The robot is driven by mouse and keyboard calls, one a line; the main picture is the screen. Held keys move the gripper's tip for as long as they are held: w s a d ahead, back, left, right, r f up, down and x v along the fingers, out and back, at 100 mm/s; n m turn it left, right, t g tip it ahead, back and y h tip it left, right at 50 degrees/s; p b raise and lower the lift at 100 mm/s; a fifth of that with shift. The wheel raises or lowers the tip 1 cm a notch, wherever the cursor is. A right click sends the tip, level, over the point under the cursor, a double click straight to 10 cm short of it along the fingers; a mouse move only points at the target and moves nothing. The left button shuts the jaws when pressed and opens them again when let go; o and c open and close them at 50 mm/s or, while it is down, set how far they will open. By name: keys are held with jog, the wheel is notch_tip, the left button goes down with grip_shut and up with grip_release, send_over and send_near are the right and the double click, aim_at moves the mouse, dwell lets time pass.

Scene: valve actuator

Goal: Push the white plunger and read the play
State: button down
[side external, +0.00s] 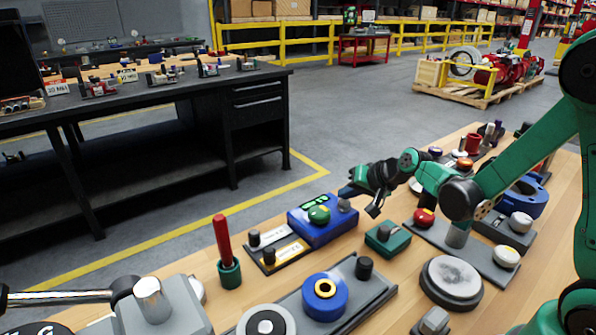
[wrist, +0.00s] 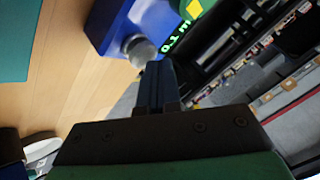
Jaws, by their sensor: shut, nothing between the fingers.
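The blue box (side external: 325,228) has a green button (side external: 319,214) and a small lit display on top. The pale grey-white plunger (side external: 344,205) stands on the box's right end. In the wrist view, the plunger (wrist: 142,50) sticks out of the blue box (wrist: 112,22), just beyond my fingertips. Green characters on the display (wrist: 172,38) show there, but I cannot read them surely. My gripper (side external: 349,190) is shut and empty, beside and slightly above the plunger; its fingers (wrist: 158,72) also show in the wrist view. I cannot tell whether they touch the plunger.
A dark green block (side external: 387,240) with a black knob sits in front of the blue box. A red rod in a green holder (side external: 228,262) stands at left. A blue ring fixture (side external: 325,297) is nearer the camera.

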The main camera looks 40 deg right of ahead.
aim_at(347, 203)
jog(key=shift+r, duration=0.95)
jog(key=shift+r, duration=2.5)
jog(key=s+a+n+g, duration=0.1)
jog(key=s+a+n, duration=0.2)
jog(key=s, duration=0.3)
jog(key=s+a+n+g+h, duration=0.1)
jog(key=s+a+n, duration=0.3)
jog(key=s, duration=0.2)
jog(key=shift+s+r+n, duration=0.2)
jog(key=shift+r+n, duration=0.15)
jog(key=shift+n, duration=0.05)
